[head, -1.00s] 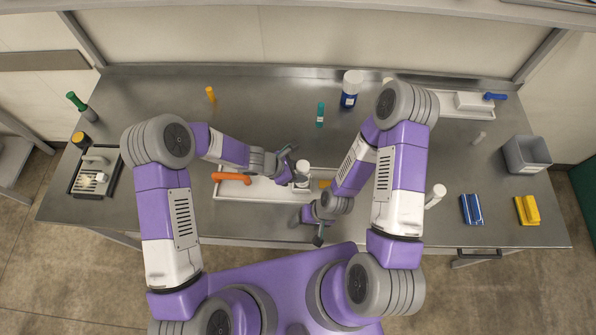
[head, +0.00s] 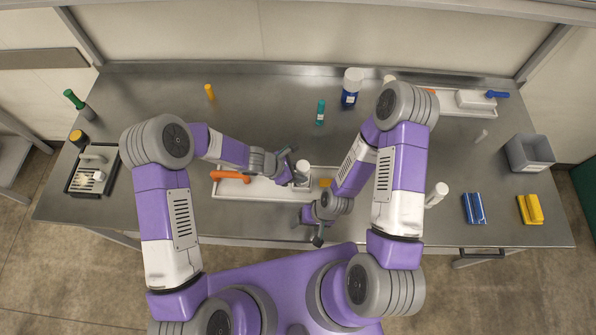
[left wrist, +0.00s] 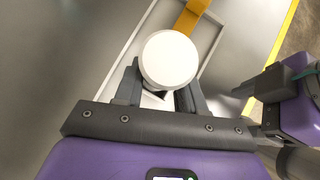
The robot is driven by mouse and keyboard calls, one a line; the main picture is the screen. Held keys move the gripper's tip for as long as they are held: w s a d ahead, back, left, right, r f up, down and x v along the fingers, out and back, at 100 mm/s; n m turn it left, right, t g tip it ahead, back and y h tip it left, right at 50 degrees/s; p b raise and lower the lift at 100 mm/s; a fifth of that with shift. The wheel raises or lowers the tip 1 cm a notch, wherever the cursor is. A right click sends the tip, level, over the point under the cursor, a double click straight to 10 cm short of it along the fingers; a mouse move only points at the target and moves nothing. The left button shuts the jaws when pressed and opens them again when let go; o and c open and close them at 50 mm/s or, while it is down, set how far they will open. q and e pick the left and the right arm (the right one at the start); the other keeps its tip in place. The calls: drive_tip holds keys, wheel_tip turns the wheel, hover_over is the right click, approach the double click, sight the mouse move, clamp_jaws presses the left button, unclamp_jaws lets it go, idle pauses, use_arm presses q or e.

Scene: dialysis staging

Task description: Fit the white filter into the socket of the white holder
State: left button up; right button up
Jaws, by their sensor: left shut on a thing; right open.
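The white filter (head: 302,166), a white cylinder with a round top, is in the jaws of my left gripper (head: 291,170) over the white tray. In the left wrist view the filter's round white top (left wrist: 169,60) covers most of what lies below it, between the two dark fingers (left wrist: 160,98). The white holder and its socket are not clearly seen; I cannot tell whether the filter touches them. My right gripper (head: 317,232) is open and empty, in front of the tray near the table's front edge.
The white tray (head: 262,191) also holds an orange-handled thing (head: 231,176) and a yellow-orange piece (head: 325,183). A white cylinder (head: 437,193) stands right of my right arm. A blue-and-white bottle (head: 350,88) and a teal tube (head: 320,112) stand behind.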

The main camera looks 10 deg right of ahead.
use_arm(q)
drive_tip(key=shift+f+b, duration=0.45)
use_arm(e)
drive_tip(key=shift+f, duration=0.5)
use_arm(q)
drive_tip(key=shift+s+f, duration=0.1)
drive_tip(key=shift+f, duration=0.05)
use_arm(e)
drive_tip(key=shift+s+f, duration=0.1)
drive_tip(key=shift+f, duration=0.05)
use_arm(q)
drive_tip(key=o, duration=1.3)
drive_tip(key=shift+c, duration=0.2)
drive_tip(key=shift+a+r, duration=0.3)
drive_tip(key=shift+r, duration=0.1)
use_arm(e)
drive_tip(key=shift+r, duration=0.3)
use_arm(q)
drive_tip(key=p+v, duration=0.5)
drive_tip(key=v, duration=0.2)
use_arm(e)
drive_tip(key=r, duration=0.5)
drive_tip(key=shift+a, duration=0.3)
